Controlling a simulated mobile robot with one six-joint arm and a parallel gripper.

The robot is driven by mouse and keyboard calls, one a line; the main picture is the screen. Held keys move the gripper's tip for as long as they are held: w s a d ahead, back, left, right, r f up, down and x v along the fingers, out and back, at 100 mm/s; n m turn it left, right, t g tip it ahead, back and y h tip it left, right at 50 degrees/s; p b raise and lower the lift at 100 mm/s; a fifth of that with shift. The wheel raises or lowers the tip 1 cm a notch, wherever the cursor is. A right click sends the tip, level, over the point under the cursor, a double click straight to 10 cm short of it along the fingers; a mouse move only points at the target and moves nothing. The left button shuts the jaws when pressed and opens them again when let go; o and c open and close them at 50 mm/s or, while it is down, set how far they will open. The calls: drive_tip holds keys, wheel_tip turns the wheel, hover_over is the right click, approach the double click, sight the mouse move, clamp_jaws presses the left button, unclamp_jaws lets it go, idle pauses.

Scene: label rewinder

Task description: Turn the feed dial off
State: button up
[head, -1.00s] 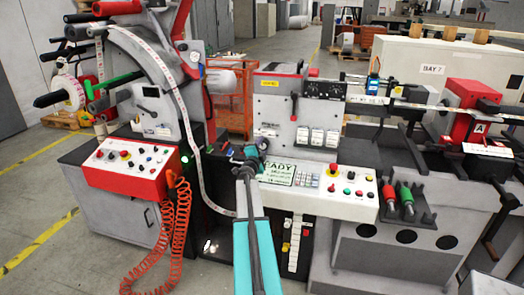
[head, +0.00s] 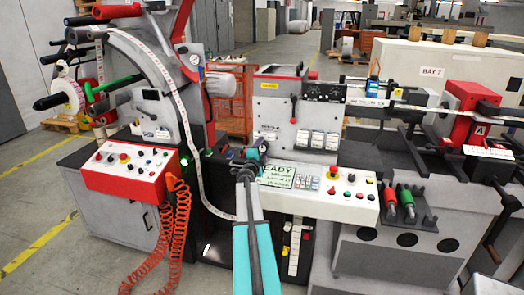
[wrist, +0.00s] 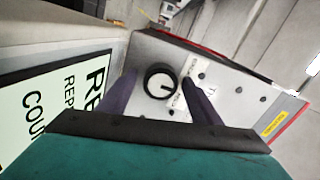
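A round black dial (wrist: 160,81) with a white mark sits on a light grey panel face in the wrist view. Its mark points right and slightly down in that picture. Small white labels with print too small to read sit beside it. My gripper (wrist: 159,84) is open, with one dark finger on each side of the dial and a gap visible around it. I cannot tell how far the fingertips are from the panel. In the head view my gripper (head: 247,163) is in front of the machine's middle, and the dial is hidden there.
A button panel (head: 345,196) extends right. A red control box (head: 125,178) with a coiled orange cord (head: 176,220) is left. A paper web runs down close by.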

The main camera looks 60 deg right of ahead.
drive_tip(key=shift+a, duration=0.15)
drive_tip(key=shift+b+v, duration=1.15)
drive_tip(key=shift+v, duration=5.65)
